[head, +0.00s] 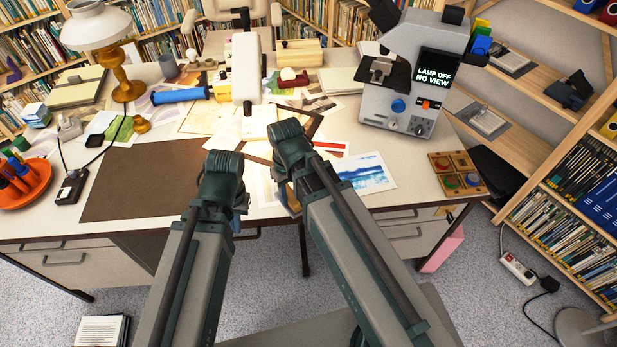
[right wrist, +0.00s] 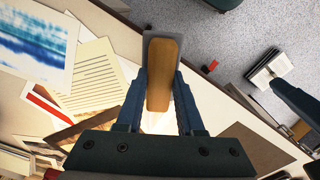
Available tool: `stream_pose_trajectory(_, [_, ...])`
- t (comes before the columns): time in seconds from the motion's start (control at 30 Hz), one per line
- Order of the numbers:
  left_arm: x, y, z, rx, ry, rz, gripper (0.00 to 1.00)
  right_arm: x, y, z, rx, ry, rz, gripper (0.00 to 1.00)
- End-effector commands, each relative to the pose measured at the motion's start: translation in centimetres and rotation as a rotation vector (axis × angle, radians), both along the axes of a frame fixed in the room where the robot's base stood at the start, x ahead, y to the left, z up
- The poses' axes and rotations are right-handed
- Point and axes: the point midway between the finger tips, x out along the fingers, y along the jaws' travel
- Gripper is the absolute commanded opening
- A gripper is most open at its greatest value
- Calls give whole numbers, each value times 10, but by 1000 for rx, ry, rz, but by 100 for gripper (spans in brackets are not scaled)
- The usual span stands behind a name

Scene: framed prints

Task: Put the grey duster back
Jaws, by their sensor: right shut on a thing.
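My right gripper (right wrist: 162,92) has its two blue fingers shut on a block with a tan wooden face and a grey rim, which I take to be the grey duster (right wrist: 164,62). In the head view the right gripper (head: 284,190) is over the desk's front edge, and a tan sliver of the duster (head: 293,201) shows beside it. My left gripper (head: 238,222) is beside it to the left, low by the desk's front edge, mostly hidden behind its own wrist, so its jaws cannot be made out. The duster's place cannot be told from these views.
The desk (head: 270,212) holds a brown mat (head: 140,182), loose prints (head: 367,173), a grey machine reading "LAMP OFF NO VIEW" (head: 405,95), a wooden tray (head: 457,173), an orange holder (head: 30,185) and a lamp (head: 125,80). The mat is mostly bare. Shelves stand right and behind.

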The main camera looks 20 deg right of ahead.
Motion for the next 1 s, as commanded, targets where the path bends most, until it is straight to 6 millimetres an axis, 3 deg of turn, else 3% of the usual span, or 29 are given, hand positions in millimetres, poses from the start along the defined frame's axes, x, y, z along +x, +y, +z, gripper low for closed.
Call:
stream_pose_trajectory(0.1, [0, 0, -4, 0, 0, 0, 0, 29, -21, -4, 0, 0, -5, 0])
stream_pose_trajectory(0.33, [0, 0, -8, 0, 0, 0, 0, 65, -51, -8, 0, 0, -2, 0])
stream_pose_trajectory(0.87, [0, 0, -11, 0, 0, 0, 0, 88, -71, -11, 0, 0, -2, 0])
stream_pose_trajectory(1.0, [0, 0, -35, 0, 0, -1, 0, 85, -70, -35, 0, 0, 0, 0])
